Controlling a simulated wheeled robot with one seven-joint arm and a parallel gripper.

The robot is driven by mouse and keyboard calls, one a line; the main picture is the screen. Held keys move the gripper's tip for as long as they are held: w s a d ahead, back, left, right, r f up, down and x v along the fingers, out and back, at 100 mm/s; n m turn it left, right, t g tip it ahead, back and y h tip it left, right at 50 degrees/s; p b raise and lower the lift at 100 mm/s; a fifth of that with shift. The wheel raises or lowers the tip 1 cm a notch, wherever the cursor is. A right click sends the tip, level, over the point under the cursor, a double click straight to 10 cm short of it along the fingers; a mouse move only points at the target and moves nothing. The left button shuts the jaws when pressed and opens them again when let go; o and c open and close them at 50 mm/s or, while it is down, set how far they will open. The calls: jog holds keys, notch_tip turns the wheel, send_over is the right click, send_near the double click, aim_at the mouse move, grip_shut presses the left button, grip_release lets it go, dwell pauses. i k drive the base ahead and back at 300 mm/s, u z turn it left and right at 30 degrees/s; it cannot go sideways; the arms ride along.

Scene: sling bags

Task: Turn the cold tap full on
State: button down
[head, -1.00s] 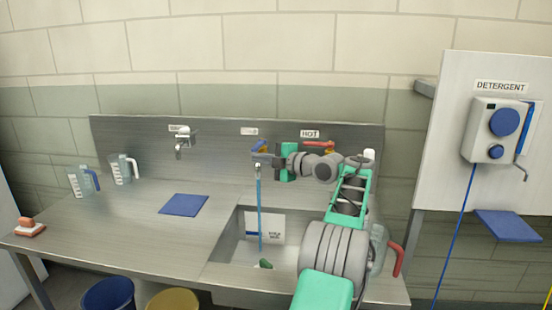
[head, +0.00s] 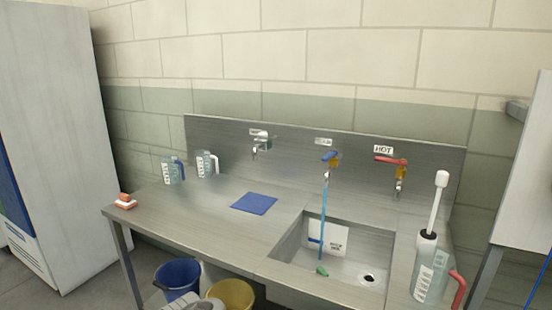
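The cold tap (head: 330,158), with a blue lever, is on the steel splashback above the sink (head: 378,243). Its lever is turned sideways, pointing left. A thin blue stream of water (head: 325,205) runs from it straight down into the sink. The label above it is too blurred to read. The hot tap (head: 391,161), with a red lever, is to its right under the HOT label, and no water shows from it.
Two jugs with blue (head: 173,171) and white (head: 207,164) handles stand at the left. A blue cloth (head: 254,204) lies mid-counter. Blue (head: 178,277) and yellow (head: 233,294) buckets stand below.

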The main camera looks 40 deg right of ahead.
aim_at(330, 156)
jog(key=u, duration=0.35)
jog(key=i, duration=1.05)
jog(key=z, duration=0.65)
